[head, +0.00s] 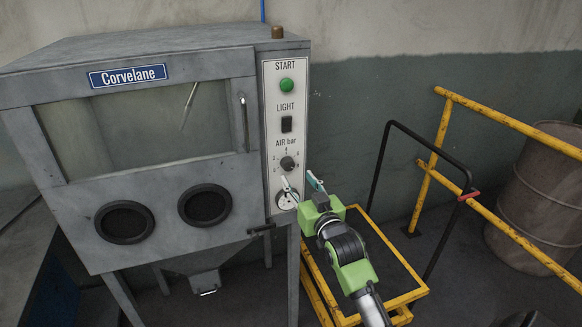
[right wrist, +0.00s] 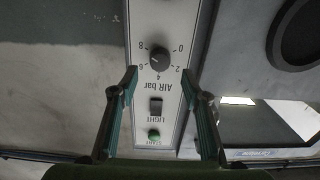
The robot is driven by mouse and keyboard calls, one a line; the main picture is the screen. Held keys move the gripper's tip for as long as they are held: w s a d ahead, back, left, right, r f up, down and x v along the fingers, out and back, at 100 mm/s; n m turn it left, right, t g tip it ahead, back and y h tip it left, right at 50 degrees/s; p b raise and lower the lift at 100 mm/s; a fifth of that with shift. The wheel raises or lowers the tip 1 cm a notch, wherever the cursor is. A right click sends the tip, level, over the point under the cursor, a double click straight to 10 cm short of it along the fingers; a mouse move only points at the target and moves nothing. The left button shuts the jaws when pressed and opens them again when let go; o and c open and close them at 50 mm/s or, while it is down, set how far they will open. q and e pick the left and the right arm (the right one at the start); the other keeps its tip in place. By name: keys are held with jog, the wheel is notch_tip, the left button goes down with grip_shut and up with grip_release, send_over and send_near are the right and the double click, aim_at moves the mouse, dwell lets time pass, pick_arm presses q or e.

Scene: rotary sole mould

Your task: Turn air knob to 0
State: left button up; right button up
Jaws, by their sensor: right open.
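The air knob (head: 287,163) is a small dark round dial under the label AIR bar on the pale control strip of the grey cabinet. In the right wrist view the knob (right wrist: 160,59) appears upside down, with a printed scale from 0 to 8. Its light mark seems to point toward the 6 and 8 side, but it is small. My right gripper (head: 296,177) is open and empty just below the knob in the head view. In the right wrist view its fingers (right wrist: 160,71) stand apart, with the knob between and beyond their tips. My left gripper is not in view.
Above the knob are the light switch (head: 287,124) and green start button (head: 287,85). A gauge (head: 287,200) sits below, partly behind my right gripper. A yellow-framed cart (head: 408,297), yellow railing (head: 506,118) and rusty drum (head: 540,205) stand to the right.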

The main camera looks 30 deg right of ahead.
aim_at(290, 167)
jog(key=shift+p+x, duration=0.55)
jog(key=shift+x, duration=2.65)
jog(key=c, duration=1.1)
